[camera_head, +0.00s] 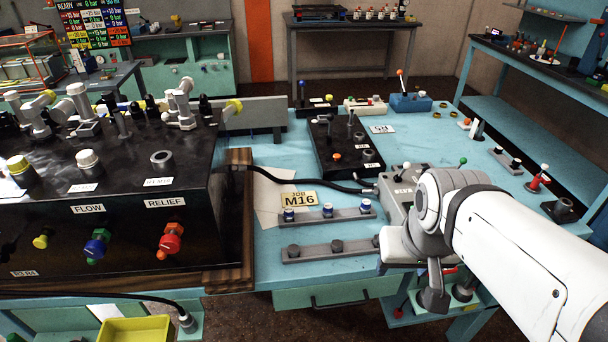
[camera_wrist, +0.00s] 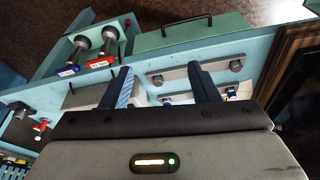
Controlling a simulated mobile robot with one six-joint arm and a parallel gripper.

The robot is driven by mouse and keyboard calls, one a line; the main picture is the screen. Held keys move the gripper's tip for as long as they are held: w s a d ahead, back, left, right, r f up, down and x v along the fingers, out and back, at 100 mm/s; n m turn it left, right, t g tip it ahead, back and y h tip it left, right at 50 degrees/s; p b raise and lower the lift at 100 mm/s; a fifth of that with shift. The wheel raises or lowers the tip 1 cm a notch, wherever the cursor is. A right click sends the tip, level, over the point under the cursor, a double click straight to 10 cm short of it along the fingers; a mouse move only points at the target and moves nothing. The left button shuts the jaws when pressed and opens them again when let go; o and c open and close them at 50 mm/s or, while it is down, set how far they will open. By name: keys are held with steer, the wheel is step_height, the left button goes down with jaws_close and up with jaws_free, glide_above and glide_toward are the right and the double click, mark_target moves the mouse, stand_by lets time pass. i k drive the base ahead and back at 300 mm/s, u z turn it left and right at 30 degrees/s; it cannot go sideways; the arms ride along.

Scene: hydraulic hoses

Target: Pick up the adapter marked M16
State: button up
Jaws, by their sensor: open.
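A yellow card reading "JOB M16" (camera_head: 299,199) lies on the blue bench. In front of it a grey rail (camera_head: 345,219) holds three small fittings with blue bands (camera_head: 327,210). A nearer rail (camera_head: 310,255) holds dark fittings (camera_head: 336,246). I cannot read M16 on any fitting. In the wrist view, my gripper (camera_wrist: 160,68) is open and empty, its two dark fingers apart. A dark fitting (camera_wrist: 236,65) on a rail shows right of the fingers. The fingers and gripper body partly hide the rails.
A black hydraulic unit (camera_head: 110,230) with FLOW and RELIEF knobs stands at left. A black hose (camera_head: 310,182) runs to a grey block (camera_head: 400,183). A yellow bin (camera_head: 135,330) sits low at left.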

mark_target(289, 214)
steer(key=k, duration=1.15)
steer(key=u, duration=0.55)
steer(key=i, duration=1.75)
steer(key=z, duration=0.25)
